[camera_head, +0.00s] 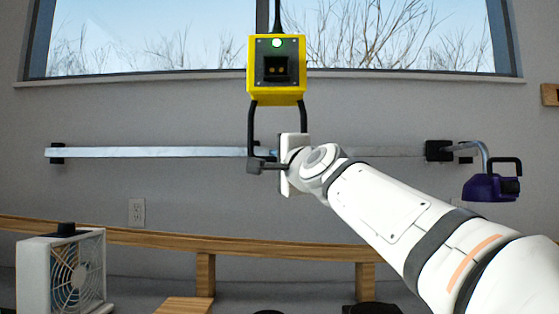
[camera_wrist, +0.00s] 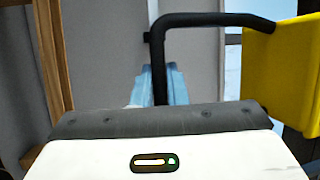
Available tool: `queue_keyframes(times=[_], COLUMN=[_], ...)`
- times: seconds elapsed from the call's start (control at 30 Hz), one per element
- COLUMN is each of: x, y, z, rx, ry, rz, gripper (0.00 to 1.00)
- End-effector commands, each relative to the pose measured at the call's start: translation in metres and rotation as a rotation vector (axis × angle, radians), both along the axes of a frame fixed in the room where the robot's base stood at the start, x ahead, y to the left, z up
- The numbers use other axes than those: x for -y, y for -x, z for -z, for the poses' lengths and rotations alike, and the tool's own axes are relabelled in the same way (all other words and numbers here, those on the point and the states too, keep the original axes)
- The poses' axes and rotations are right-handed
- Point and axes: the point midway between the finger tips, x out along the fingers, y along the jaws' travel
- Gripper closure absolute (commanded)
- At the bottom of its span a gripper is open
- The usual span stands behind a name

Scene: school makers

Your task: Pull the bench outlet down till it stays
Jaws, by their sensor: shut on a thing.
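The bench outlet is a yellow box (camera_head: 276,89) with a dark socket face and a lit green light, hanging from a black cord in front of the window. A black handle (camera_head: 251,122) loops below it. My gripper (camera_head: 268,165) is at the bottom of this handle and shut on it; the arm hides part of the handle's lower bar. In the wrist view the black handle (camera_wrist: 215,18) runs from behind the gripper body to the yellow box (camera_wrist: 285,75) at the right.
A metal rail (camera_head: 150,152) runs along the wall behind the handle. A purple device (camera_head: 490,187) hangs at its right end. A white fan unit (camera_head: 62,272) stands at lower left. A wooden bench rail (camera_head: 130,237) crosses below. A wall socket (camera_head: 136,212) is at left.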

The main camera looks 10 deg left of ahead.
Motion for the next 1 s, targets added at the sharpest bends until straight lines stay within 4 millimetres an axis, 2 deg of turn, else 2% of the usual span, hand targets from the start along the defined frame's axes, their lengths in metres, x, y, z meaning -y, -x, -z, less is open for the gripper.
queue_keyframes(times=[0.4, 0.43, 0.67, 1.0], x=[-0.0001, -0.0001, 0.0004, 0.0044], y=[-0.0003, -0.0003, -0.0003, 0.0049], z=[0.0032, 0.0032, 0.0027, 0.0035], rx=[-0.003, -0.003, -0.002, 0.0], ry=[0.002, 0.002, 0.001, 0.0], rz=[-0.001, -0.001, 0.0, 0.002], gripper=[1.0, 0.86, 0.67, 0.66])
